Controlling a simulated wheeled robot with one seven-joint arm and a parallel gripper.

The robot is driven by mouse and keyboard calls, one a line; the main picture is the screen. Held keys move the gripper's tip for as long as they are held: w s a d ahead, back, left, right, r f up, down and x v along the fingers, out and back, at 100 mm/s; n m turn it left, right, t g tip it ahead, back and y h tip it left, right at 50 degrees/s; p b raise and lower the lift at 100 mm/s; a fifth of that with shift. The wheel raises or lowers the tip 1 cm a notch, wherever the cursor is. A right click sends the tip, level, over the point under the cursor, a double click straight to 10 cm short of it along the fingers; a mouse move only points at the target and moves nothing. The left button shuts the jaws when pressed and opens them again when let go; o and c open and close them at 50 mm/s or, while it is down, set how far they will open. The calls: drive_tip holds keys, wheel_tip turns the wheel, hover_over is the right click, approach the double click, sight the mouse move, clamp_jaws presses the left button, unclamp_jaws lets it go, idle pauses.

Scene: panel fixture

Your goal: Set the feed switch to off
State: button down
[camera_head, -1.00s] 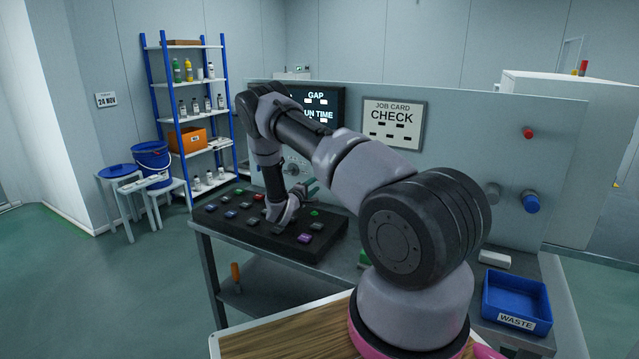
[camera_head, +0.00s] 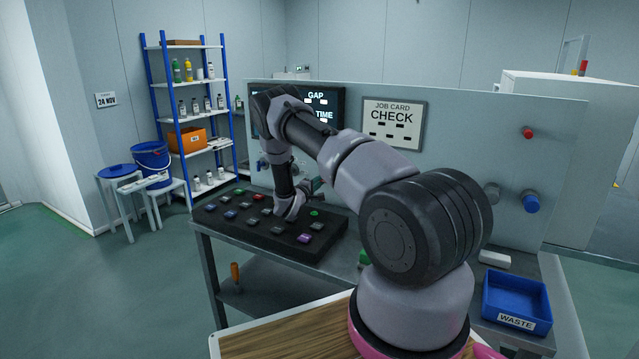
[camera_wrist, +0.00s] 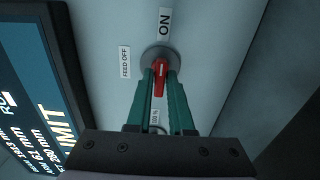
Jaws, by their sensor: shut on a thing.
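The feed switch shows in the wrist view as a red handle (camera_wrist: 160,77) on a round grey base on the pale panel. A FEED OFF label (camera_wrist: 125,62) is left of it, an ON label (camera_wrist: 165,22) above it and a 100 % label (camera_wrist: 157,117) below it. The handle lies nearly upright in that picture, along the line between ON and 100 %, not toward FEED OFF. My gripper (camera_wrist: 160,80) has its two teal fingers shut on the handle, one on each side. In the head view my arm hides the switch.
A dark screen (camera_wrist: 25,90) borders the switch area in the wrist view. In the head view a black button console (camera_head: 270,238) lies below my wrist. A job card (camera_head: 393,123) hangs on the panel, and a blue waste tray (camera_head: 515,300) is at the right.

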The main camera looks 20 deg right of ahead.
drive_tip(key=shift+a+f+n, duration=0.1)
drive_tip(key=shift+n, duration=8.8)
drive_tip(key=c, duration=0.9)
unclamp_jaws()
